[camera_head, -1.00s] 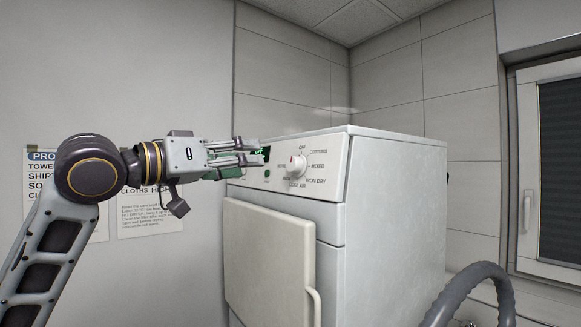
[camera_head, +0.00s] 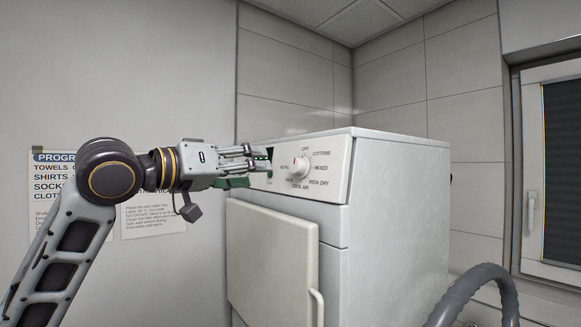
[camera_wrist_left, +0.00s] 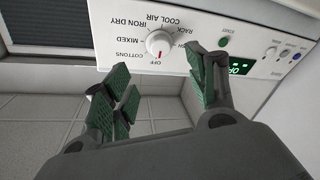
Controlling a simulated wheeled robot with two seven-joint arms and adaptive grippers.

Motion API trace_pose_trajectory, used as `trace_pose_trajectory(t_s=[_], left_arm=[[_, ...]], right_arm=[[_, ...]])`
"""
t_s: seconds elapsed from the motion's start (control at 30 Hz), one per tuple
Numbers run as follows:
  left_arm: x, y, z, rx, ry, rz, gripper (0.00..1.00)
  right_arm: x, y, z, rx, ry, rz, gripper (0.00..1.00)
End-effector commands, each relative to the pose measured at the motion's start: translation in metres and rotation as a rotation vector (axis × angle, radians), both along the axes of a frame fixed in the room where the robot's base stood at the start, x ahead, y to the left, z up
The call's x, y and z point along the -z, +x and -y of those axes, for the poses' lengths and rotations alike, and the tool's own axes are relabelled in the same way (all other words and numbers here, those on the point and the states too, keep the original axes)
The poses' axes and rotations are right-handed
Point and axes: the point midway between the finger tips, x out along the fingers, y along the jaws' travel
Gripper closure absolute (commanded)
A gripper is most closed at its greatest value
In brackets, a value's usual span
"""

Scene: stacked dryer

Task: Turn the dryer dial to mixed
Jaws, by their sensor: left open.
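The dryer dial (camera_head: 298,167) is a round white knob with a red mark on the upper right of the dryer's front panel. In the left wrist view, which shows the panel upside down, the dial's (camera_wrist_left: 158,42) red mark faces the OFF label. The mixed label (camera_head: 320,168) is right of the dial in the head view. My left gripper (camera_head: 254,163) is open and empty, left of the dial and close to the panel. In the left wrist view its green-padded fingers (camera_wrist_left: 160,78) are spread below the dial, apart from it. My right gripper is not in view.
The white dryer (camera_head: 390,215) has a door (camera_head: 270,250) below the panel. A green display (camera_wrist_left: 240,67) and a green start button (camera_wrist_left: 223,42) are beside the dial. A grey hose (camera_head: 470,285) curves at the lower right. Printed signs (camera_head: 150,215) hang on the left wall.

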Motion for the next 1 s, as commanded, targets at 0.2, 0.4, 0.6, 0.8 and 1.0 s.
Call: trace_pose_trajectory(t_s=[0.2, 0.4, 0.6, 0.8, 1.0], left_arm=[[-0.002, 0.019, 0.019, 0.002, 0.0, -0.002, 0.43], [-0.003, 0.038, 0.037, 0.0, 0.001, -0.001, 0.43], [-0.003, 0.057, 0.055, 0.0, 0.001, -0.001, 0.43], [-0.003, 0.075, 0.072, 0.0, 0.0, 0.0, 0.43], [-0.002, 0.085, 0.083, 0.001, 0.0, 0.0, 0.43]], right_arm=[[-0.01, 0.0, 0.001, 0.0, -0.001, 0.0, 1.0], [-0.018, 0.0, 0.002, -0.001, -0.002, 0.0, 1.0], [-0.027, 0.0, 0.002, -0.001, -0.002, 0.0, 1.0], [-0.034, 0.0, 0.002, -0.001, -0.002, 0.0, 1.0], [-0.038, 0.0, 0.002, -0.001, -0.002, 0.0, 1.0]])
